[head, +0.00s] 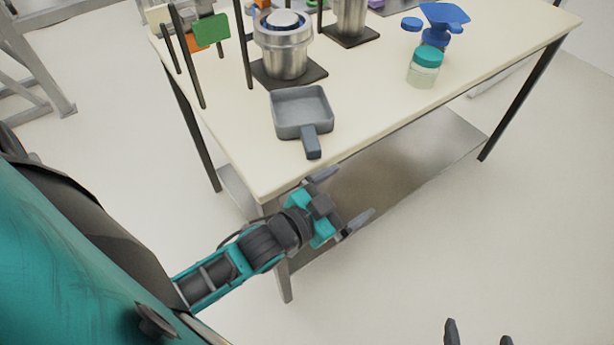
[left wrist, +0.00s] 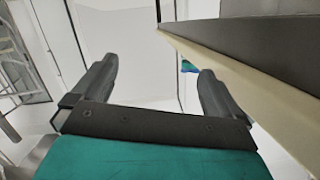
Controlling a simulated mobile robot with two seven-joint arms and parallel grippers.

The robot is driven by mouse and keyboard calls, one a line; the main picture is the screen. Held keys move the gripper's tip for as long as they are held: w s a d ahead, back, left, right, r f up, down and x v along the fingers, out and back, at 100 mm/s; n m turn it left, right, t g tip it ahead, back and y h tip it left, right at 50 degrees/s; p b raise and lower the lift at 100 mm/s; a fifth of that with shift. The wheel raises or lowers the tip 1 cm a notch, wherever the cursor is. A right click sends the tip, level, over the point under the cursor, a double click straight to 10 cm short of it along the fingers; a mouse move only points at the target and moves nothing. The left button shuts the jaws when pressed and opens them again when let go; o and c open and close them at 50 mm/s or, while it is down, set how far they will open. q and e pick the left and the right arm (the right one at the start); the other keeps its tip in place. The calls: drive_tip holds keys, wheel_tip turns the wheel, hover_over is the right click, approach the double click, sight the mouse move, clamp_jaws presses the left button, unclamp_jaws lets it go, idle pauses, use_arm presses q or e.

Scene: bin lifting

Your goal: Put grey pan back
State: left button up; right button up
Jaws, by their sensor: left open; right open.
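The grey pan (head: 301,108) is a square, shallow pan with a short dark handle (head: 312,142). It rests upright on the table near its front edge, with the handle pointing towards me. My left gripper (head: 345,200) is open and empty, in front of the table edge and apart from the pan. In the left wrist view its two fingers (left wrist: 155,85) are spread with nothing between them, and the pan does not show there. My right gripper (head: 479,335) shows only as two separated fingertips at the bottom edge, empty over the floor.
The cream table (head: 375,105) has a metal lower shelf (head: 400,175). A steel pot (head: 283,50) on a dark base stands behind the pan. A jar with a teal lid (head: 424,68) and a blue scoop-like item (head: 444,17) are at right. A green block (head: 210,31) hangs by dark posts at left.

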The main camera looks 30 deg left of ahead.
use_arm(q)
drive_tip(key=s+a+f+n+g+y, duration=0.2)
drive_tip(key=s+a+f+n+g, duration=0.1)
drive_tip(key=s+f, duration=0.5)
drive_tip(key=shift+s+f+n+g, duration=0.15)
drive_tip(key=shift+f+n+g, duration=0.25)
drive_tip(key=shift+f+g, duration=0.2)
